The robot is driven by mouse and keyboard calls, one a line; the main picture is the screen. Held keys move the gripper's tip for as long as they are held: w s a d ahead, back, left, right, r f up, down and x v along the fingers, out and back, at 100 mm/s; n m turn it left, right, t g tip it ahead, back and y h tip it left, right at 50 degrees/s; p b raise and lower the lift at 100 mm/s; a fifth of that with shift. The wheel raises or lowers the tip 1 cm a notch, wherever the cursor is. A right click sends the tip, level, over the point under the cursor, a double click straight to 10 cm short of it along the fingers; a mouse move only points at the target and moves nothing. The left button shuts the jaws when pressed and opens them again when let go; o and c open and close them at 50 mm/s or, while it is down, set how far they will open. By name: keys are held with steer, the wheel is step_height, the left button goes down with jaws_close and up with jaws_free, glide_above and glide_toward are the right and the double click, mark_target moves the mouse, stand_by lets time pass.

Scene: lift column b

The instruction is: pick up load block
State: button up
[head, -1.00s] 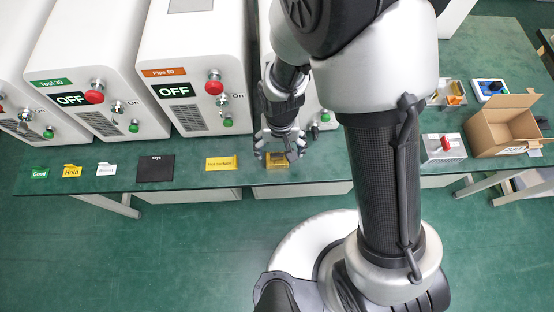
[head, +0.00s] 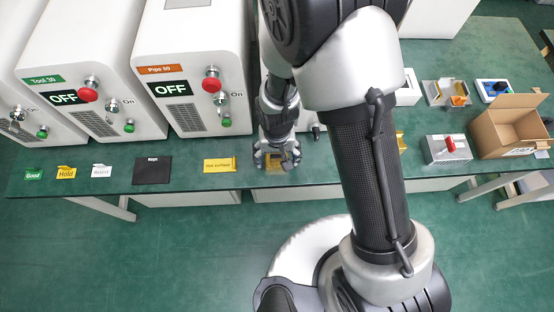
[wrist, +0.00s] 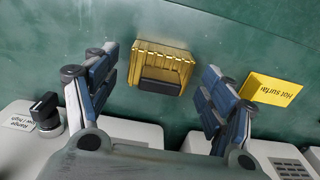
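The load block looks like a gold, ribbed block (wrist: 163,62) with a black piece on its near side, lying on the green bench. In the head view the block (head: 274,170) shows only in part beneath my gripper (head: 277,155). In the wrist view my gripper (wrist: 157,75) is open, with one blue-padded finger to each side of the block. There is clear space between each finger and the block. I cannot tell the exact height of the fingertips over the bench.
A yellow "Hot surface" sign (wrist: 273,89) lies near the right finger; a black "Keys" mat (head: 152,170) is farther left. White machines (head: 195,75) stand behind. A knob box (wrist: 42,125) is at lower left in the wrist view. An open carton (head: 508,128) stands right.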

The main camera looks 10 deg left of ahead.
steer(key=c, duration=1.2)
steer(key=shift+r, duration=0.15)
steer(key=shift+c, duration=0.2)
